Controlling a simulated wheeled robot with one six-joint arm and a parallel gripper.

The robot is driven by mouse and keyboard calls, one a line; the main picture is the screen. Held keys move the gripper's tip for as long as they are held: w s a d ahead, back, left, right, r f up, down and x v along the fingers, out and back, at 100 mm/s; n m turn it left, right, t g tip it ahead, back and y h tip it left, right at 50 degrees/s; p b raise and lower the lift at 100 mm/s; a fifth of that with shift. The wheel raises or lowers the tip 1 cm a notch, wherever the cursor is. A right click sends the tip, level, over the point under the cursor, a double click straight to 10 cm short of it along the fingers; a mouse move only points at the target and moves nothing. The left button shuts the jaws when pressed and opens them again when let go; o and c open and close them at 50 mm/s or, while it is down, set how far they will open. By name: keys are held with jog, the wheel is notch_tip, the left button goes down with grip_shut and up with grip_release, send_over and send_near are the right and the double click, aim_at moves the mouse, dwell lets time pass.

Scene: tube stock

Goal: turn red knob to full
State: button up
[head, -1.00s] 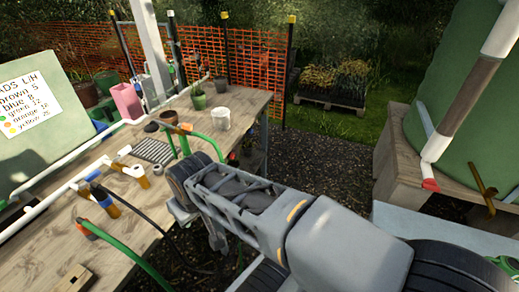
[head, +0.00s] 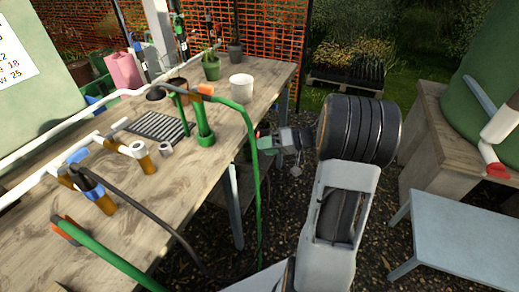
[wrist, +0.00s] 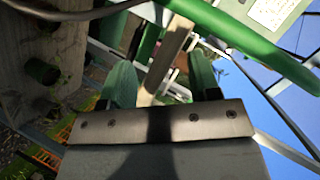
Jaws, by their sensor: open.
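I cannot make out a red knob with certainty. A small red part (head: 258,134) shows at the tip of my gripper, beside the bench edge; I cannot tell what it belongs to. A red piece (head: 497,170) sits at the lower end of the white pipe at the far right, far from my gripper. My gripper (head: 264,143) is by the right edge of the bench, next to the hanging green hose. In the wrist view its two green fingers (wrist: 161,75) stand apart, with a pale bar showing behind the gap. No held object shows.
The wooden bench (head: 205,175) carries white pipes, a black grate (head: 158,127), pots and a white cup (head: 241,88). The green hose (head: 253,150) arches over its right edge. A grey low table (head: 465,235) stands at right. Gravel lies between.

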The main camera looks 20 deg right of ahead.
aim_at(258, 135)
jog(key=w+d+f+m+t+h+b, duration=0.1)
jog(key=w+d+f+t+b, duration=0.1)
jog(key=d+f+t, duration=0.3)
jog(key=w+d+f+t+b, duration=0.1)
jog(key=d+f+t, duration=0.1)
jog(key=d, duration=0.5)
jog(key=x, duration=1.3)
jog(key=shift+w+a+r, duration=0.2)
jog(key=c, duration=0.9)
